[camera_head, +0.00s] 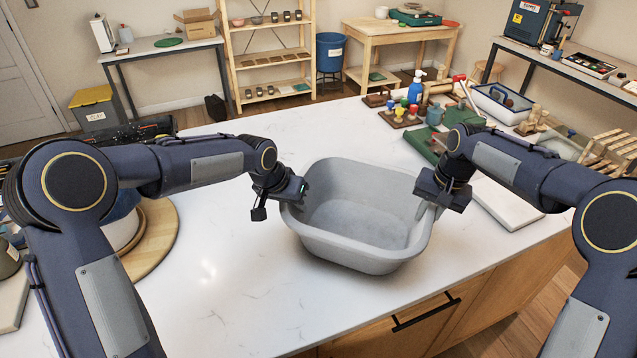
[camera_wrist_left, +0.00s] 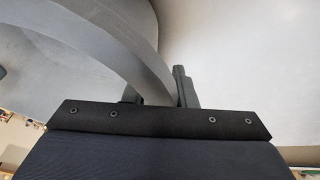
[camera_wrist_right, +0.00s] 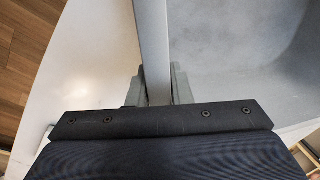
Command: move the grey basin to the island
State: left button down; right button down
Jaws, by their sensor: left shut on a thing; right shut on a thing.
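The grey basin (camera_head: 362,215) is at the middle of the white island top (camera_head: 225,270), near its front edge, and looks upright and empty. Whether its base touches the top I cannot tell. My left gripper (camera_head: 290,192) is shut on the left rim of the basin; the left wrist view shows the rim (camera_wrist_left: 130,55) between the fingers (camera_wrist_left: 158,90). My right gripper (camera_head: 436,196) is shut on the right rim; the right wrist view shows the rim wall (camera_wrist_right: 152,50) between the fingers (camera_wrist_right: 158,85).
A round wooden board (camera_head: 155,238) lies to the left on the island. Paint pots, a blue bottle (camera_head: 415,88), a green mat (camera_head: 425,146), a white slab (camera_head: 508,203) and a tool tray (camera_head: 500,104) lie behind and right. The top between board and basin is clear.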

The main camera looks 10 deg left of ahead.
pick_arm(q)
jog(key=shift+a+f+b, duration=0.1)
jog(key=shift+f+b, duration=0.25)
jog(key=shift+f, duration=0.2)
pick_arm(e)
jog(key=shift+d+f, duration=0.15)
jog(key=shift+f, duration=0.45)
pick_arm(q)
jog(key=c, duration=1.5)
grip_release()
jog(key=shift+r, duration=0.15)
pick_arm(e)
jog(key=c, duration=1.6)
grip_release()
jog(key=shift+r, duration=0.15)
jog(key=shift+c, duration=0.2)
pick_arm(q)
jog(key=o, duration=0.3)
pick_arm(e)
jog(key=o, duration=0.3)
jog(key=shift+o, duration=0.2)
jog(key=shift+r, duration=0.3)
pick_arm(q)
jog(key=v, duration=1.2)
pick_arm(e)
notch_tip(320, 180, up, 11)
jog(key=d, duration=0.1)
jog(key=shift+s+d+r, duration=0.2)
jog(key=shift+s+d, duration=0.1)
